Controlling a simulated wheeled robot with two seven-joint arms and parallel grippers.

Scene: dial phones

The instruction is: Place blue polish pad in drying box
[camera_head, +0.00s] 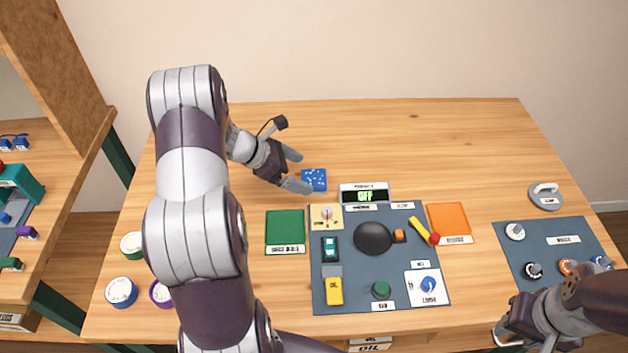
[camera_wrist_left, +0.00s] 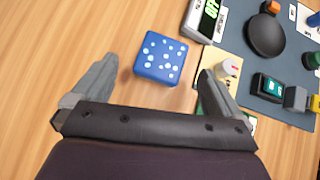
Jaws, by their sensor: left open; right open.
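The blue polish pad (camera_head: 314,180) is a small blue square with pale dots, lying on the wooden table behind the control panel. In the left wrist view the pad (camera_wrist_left: 160,59) sits just beyond and between the fingertips. My left gripper (camera_head: 297,171) is open and empty, low over the table, fingers pointing at the pad. My right gripper (camera_head: 507,338) is open at the lower right, partly cut off by the frame edge. I cannot tell which container is the drying box; a green tray (camera_head: 285,229) and an orange tray (camera_head: 449,221) have labels too small to read surely.
A display reading OFF (camera_head: 364,194) stands right of the pad. The dark panel (camera_head: 349,281) holds switches, a black dome (camera_head: 373,238) and a yellow-red handle (camera_head: 424,231). Round jars (camera_head: 121,292) stand left. A second panel (camera_head: 555,242) is at right. The table's back is clear.

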